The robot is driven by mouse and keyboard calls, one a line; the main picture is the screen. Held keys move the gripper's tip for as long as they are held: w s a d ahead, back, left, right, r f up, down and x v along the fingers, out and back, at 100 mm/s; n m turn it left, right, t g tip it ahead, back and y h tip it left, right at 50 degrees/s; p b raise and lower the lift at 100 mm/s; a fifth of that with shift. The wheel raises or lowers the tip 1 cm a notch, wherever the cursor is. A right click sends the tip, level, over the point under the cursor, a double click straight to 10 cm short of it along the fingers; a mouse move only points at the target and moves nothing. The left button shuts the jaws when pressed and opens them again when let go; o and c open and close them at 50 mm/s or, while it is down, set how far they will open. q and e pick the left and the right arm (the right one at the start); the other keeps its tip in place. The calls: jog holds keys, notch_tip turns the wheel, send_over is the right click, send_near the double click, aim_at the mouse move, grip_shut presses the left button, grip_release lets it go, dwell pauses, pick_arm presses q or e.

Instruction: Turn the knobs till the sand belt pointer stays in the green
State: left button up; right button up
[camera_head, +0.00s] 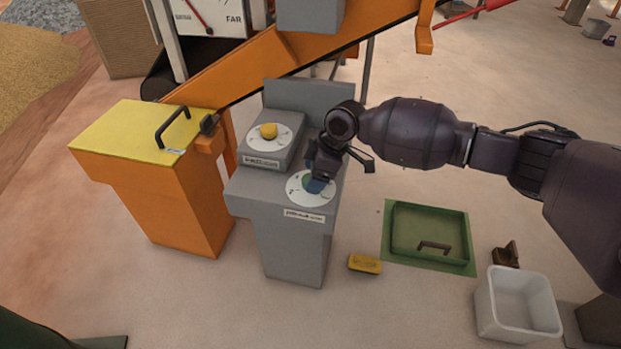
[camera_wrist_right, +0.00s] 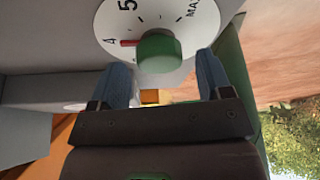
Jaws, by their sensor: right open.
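A grey control stand (camera_head: 284,240) carries two white dials. The upper dial has a yellow knob (camera_head: 268,131). The lower dial (camera_head: 298,193) has a green knob (camera_wrist_right: 160,54), whose red pointer (camera_wrist_right: 130,43) sits near 4 in the right wrist view. My right gripper (camera_head: 317,183) is at the lower dial. In the right wrist view its blue fingers (camera_wrist_right: 163,80) are apart, one on each side of the knob; contact cannot be told. The gauge (camera_head: 222,22) at the top is cut off; its red pointer leans up-left and no green zone shows. My left gripper is not in view.
An orange cabinet (camera_head: 185,205) with a yellow lid stands left of the stand. An orange conveyor (camera_head: 240,72) slopes behind it. A yellow block (camera_head: 365,264), green tray (camera_head: 398,256) and white bin (camera_head: 500,318) are on the floor to the right.

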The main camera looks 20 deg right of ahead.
jog(key=shift+w+a+f, duration=0.1)
jog(key=shift+a+f, duration=0.15)
jog(key=shift+f, duration=0.25)
jog(key=c, duration=0.9)
jog(key=shift+r, duration=0.1)
